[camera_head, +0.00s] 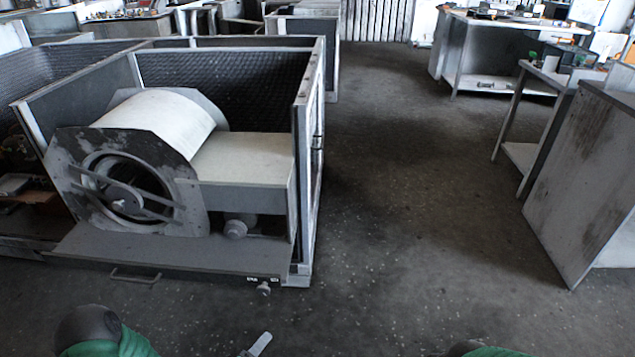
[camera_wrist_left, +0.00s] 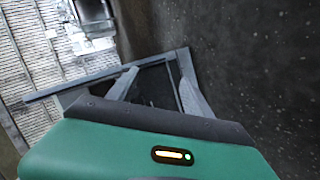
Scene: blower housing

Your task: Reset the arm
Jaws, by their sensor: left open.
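My left arm shows as a green and black link at the bottom left of the head view. A grey finger of my left gripper (camera_head: 257,345) sticks up at the bottom edge, over bare floor in front of the blower housing (camera_head: 140,150). In the left wrist view, my left gripper (camera_wrist_left: 158,88) has its two grey fingers apart, with nothing held between them. The green wrist body fills the bottom of that view. Of my right arm, only a green and black piece shows at the bottom edge of the head view; its gripper is out of frame.
The blower housing sits in a metal frame (camera_head: 304,170) at left, with a handled front panel (camera_head: 160,262) low down. A grey cabinet (camera_head: 585,180) and workbenches (camera_head: 505,50) stand at right. The dark floor (camera_head: 420,200) between them is clear.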

